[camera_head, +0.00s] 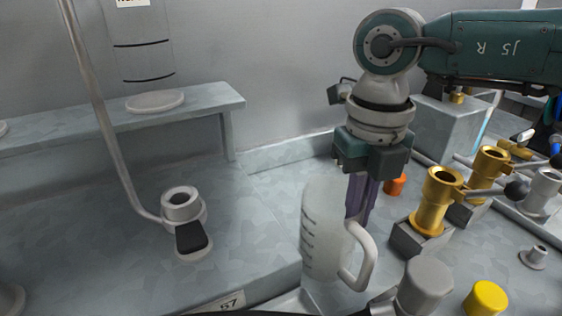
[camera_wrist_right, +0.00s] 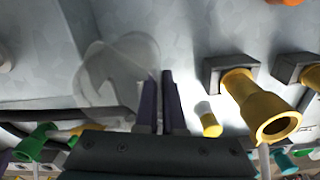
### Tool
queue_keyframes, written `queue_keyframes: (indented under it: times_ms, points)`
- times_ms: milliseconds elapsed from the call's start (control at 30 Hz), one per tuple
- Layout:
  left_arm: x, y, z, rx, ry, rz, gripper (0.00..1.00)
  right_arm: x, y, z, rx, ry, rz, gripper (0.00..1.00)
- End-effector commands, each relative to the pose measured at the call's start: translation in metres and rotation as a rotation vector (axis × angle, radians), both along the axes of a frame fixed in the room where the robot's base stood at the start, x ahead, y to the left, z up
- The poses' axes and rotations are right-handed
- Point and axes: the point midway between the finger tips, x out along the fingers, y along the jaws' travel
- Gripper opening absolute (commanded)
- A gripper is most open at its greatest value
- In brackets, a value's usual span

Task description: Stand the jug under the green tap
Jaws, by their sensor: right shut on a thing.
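The jug (camera_head: 322,232) is a clear, frosted vessel with dark graduation marks and a pale handle (camera_head: 364,262). It looks roughly upright at the middle of the head view. My right gripper (camera_head: 360,205) points down and is shut on the jug at its handle side. In the right wrist view the jug (camera_wrist_right: 105,72) lies left of the gripper's dark fingers (camera_wrist_right: 160,103). I cannot tell whether its base touches the surface. A green fitting (camera_wrist_right: 36,140) shows at the lower left of the wrist view; I cannot tell whether it is the green tap. My left gripper is not in view.
Brass fittings (camera_head: 435,205) on dark blocks stand right of the jug, with an orange cap (camera_head: 396,184) behind. A grey cylinder (camera_head: 426,286) and a yellow cap (camera_head: 487,298) are in front. A pipe with a grey socket (camera_head: 182,208) is at left.

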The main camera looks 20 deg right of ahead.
Motion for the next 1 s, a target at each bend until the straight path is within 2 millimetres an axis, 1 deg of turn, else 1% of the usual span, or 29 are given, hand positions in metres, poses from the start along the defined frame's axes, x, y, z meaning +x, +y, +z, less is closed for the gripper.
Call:
queue_keyframes:
  times_ms: [167, 267, 300, 500, 567, 767, 833, 933, 1000]
  points:
    - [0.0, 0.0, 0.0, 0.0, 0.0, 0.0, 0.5, 0.0, 0.0, 0.0, 0.0, 0.0, 0.0, 0.0]
    - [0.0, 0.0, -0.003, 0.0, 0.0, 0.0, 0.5, 0.0, 0.0, -0.003, 0.0, 0.0, 0.0, 0.0]
    - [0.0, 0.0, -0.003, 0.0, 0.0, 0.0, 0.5, 0.0, 0.0, -0.003, 0.0, 0.0, 0.0, 0.08]
    - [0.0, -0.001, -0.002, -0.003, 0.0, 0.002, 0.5, 0.0, 0.0, -0.002, 0.0, 0.0, 0.0, 0.31]
    - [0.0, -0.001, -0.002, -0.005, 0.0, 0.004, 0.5, 0.0, 0.0, -0.002, 0.0, 0.0, 0.0, 0.36]
    - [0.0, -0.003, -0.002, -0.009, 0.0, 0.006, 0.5, 0.0, 0.0, -0.002, 0.0, 0.0, 0.0, 0.36]
    - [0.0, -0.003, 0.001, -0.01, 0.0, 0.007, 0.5, 0.0, 0.0, 0.001, 0.0, 0.0, 0.0, 0.36]
    - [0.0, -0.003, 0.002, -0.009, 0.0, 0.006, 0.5, 0.001, 0.0, 0.01, 0.001, -0.002, 0.001, 0.36]
    - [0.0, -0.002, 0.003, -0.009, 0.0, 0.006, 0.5, 0.001, 0.0, 0.022, 0.0, -0.004, 0.002, 0.36]
